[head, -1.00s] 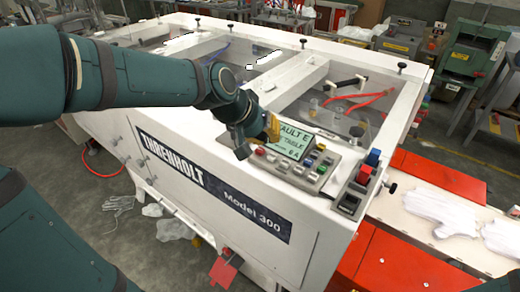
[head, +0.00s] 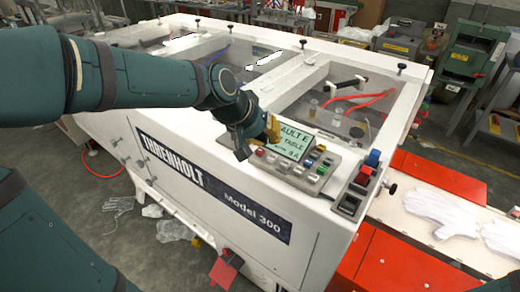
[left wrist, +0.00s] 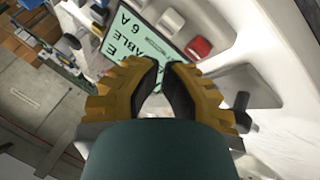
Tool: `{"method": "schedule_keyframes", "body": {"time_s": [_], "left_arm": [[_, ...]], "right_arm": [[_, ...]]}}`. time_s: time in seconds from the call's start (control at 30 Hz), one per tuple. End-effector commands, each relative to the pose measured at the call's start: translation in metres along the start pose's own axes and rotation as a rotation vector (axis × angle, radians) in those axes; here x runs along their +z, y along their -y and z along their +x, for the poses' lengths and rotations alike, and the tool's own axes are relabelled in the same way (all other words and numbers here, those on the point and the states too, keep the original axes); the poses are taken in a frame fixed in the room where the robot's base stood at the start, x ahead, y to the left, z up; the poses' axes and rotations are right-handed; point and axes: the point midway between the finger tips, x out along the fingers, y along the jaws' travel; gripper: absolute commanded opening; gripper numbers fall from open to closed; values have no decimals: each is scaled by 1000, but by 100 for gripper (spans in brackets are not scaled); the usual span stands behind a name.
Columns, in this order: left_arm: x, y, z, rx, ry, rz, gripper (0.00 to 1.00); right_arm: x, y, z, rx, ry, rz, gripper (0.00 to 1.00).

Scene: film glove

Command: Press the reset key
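The control panel (head: 310,185) sits on the near corner of the white machine. It has a tilted green display (head: 292,142) with fault text, partly hidden by my left gripper, and rows of coloured keys, among them a red key (head: 260,152). No key label is legible, so I cannot tell which key is reset. My left gripper (head: 273,127) is just left of the display, above the panel. In the left wrist view, its yellow fingertips (left wrist: 164,66) are nearly together with nothing between them. The display (left wrist: 140,42), a red key (left wrist: 199,47) and a white key (left wrist: 171,20) lie beyond them.
A separate block with a blue and a red switch (head: 365,172) stands right of the panel. Clear covers and a black handle (head: 352,81) lie behind. White gloves (head: 440,212) lie on the belt at the right.

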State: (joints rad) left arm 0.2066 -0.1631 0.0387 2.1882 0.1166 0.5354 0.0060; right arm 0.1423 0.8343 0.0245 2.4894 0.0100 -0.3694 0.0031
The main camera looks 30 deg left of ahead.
Motion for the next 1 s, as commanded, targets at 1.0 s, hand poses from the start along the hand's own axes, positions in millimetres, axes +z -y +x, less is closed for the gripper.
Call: {"method": "schedule_keyframes", "body": {"time_s": [1.0], "left_arm": [[5, 5, 10, 0, 0, 0, 0]], "right_arm": [[2, -4, 11, 0, 0, 0, 100]]}}
